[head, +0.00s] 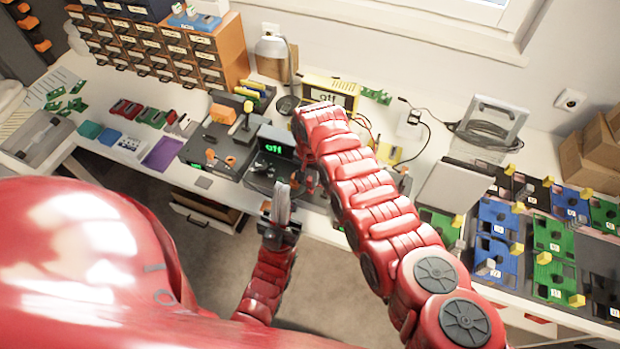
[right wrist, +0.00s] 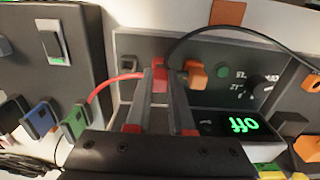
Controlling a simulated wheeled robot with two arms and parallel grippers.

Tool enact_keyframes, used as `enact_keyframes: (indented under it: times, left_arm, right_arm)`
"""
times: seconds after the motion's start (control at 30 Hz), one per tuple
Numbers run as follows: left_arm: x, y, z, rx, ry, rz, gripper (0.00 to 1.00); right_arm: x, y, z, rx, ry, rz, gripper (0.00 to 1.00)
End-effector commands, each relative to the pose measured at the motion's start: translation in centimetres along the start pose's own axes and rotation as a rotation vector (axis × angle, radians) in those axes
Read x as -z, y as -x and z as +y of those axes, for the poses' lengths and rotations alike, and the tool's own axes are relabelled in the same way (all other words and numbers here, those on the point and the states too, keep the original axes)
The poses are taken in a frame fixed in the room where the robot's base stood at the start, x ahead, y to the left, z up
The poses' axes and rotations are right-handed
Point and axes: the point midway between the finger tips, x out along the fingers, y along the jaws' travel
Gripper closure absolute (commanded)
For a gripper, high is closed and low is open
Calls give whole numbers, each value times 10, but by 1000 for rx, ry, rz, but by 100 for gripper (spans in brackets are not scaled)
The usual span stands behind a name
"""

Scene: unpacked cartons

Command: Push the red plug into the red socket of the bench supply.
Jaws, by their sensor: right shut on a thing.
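In the right wrist view, my right gripper (right wrist: 165,112) is shut on the red plug (right wrist: 159,80), whose red lead runs off to the left. The red socket is not visible; I cannot tell how far in the plug is.
An orange block (right wrist: 194,75) with a black cable is close beside the plug. A dark unit with a switch (right wrist: 54,47) stands at left. A yellow-framed unit (head: 328,92) stands behind my right arm. Circuit boards (head: 497,217) fill the bench at right.

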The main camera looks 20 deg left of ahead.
Motion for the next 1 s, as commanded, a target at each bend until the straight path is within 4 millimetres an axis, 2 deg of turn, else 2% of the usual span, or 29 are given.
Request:
enact_keyframes:
  times: [1.0]
  left_arm:
    - [-2, 9, 0, 0, 0, 0, 100]
  right_arm:
    - [0, -8, 0, 0, 0, 1, 100]
